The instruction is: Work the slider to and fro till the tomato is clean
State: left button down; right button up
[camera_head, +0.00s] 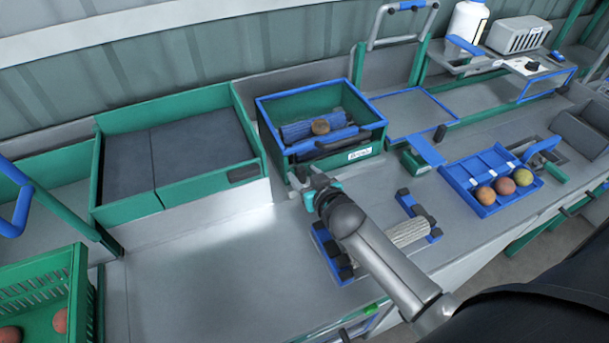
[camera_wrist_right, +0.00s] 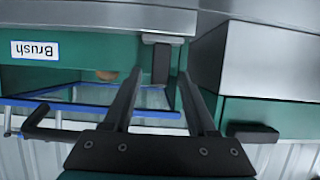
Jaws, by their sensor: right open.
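The green brush box (camera_head: 325,163) has a blue rim and stands at the back of the bench. A brownish tomato (camera_head: 320,127) rests on its blue brush (camera_head: 298,131); the tomato is partly seen in the wrist view (camera_wrist_right: 107,75). A dark upright piece (camera_wrist_right: 161,63) under a grey bracket, perhaps the slider's handle, shows at the box's front. My right gripper (camera_head: 316,178) is at the box's front left corner. Its open fingers (camera_wrist_right: 159,76) appear either side of the dark piece, with gaps; contact cannot be told. My left gripper is not in view.
A green-walled tray (camera_head: 175,189) stands left of the box. A blue tray (camera_head: 459,179) with three tomatoes is at the right. A roller stand (camera_head: 323,242) lies behind my right forearm. A green crate (camera_head: 75,290) is at the lower left.

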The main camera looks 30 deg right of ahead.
jog(key=shift+c, duration=0.2)
grip_shut()
dwell(0.3)
dwell(1.0)
